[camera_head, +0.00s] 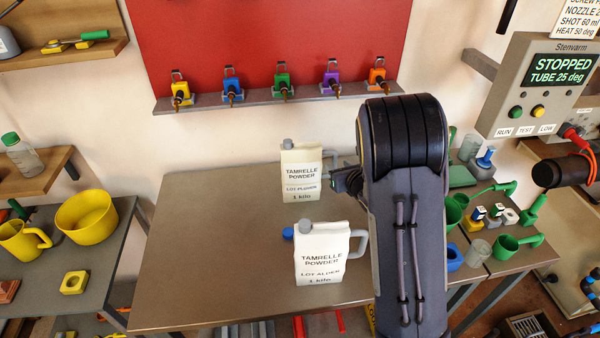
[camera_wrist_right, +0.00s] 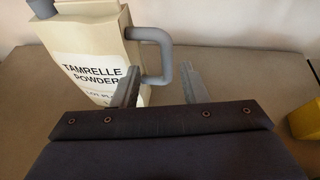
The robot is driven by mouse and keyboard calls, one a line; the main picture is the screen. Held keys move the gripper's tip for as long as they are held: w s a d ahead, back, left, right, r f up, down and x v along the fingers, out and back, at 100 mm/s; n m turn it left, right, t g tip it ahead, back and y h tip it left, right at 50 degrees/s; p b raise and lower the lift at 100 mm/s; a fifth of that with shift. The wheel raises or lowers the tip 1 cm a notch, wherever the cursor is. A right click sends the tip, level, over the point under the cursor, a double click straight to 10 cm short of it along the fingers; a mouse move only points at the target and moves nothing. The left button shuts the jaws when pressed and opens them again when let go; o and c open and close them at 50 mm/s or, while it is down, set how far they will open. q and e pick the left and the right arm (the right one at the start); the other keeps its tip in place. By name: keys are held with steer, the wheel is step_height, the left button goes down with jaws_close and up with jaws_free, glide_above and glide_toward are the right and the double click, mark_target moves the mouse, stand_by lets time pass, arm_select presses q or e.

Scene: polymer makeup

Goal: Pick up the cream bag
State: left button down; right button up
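Two cream bags marked TAMRELLE POWDER stand upright on the brown table (camera_head: 200,240). The rear bag (camera_head: 302,172) has a grey cap and reads LOT PLOVER. The front bag (camera_head: 322,252) has a blue cap, a grey handle and reads LOT ALDER. My right gripper (camera_wrist_right: 160,88) is open, at the right side of the rear bag, which also shows in the right wrist view (camera_wrist_right: 90,50). The bag's grey handle (camera_wrist_right: 167,55) appears between or just beyond the fingertips; contact is unclear. My right arm hides most of this gripper in the head view. My left gripper is out of view.
Bare table lies left of the bags. A yellow bowl (camera_head: 87,216) and yellow jug (camera_head: 22,240) stand on a left side table. Green cups and small blocks (camera_head: 478,214) crowd the right side. A rail with several coloured padlocks (camera_head: 284,92) runs along the back wall.

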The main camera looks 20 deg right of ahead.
mark_target(336, 161)
steer(key=x, duration=0.2)
steer(key=p+x, duration=0.2)
steer(key=x, duration=0.1)
steer(key=shift+w+d, duration=0.25)
steer(key=shift+d, duration=0.2)
steer(key=shift+w+f, duration=0.2)
steer(key=shift+w, duration=0.1)
steer(key=shift+c, duration=0.4)
jaws_close()
steer(key=shift+r, duration=0.2)
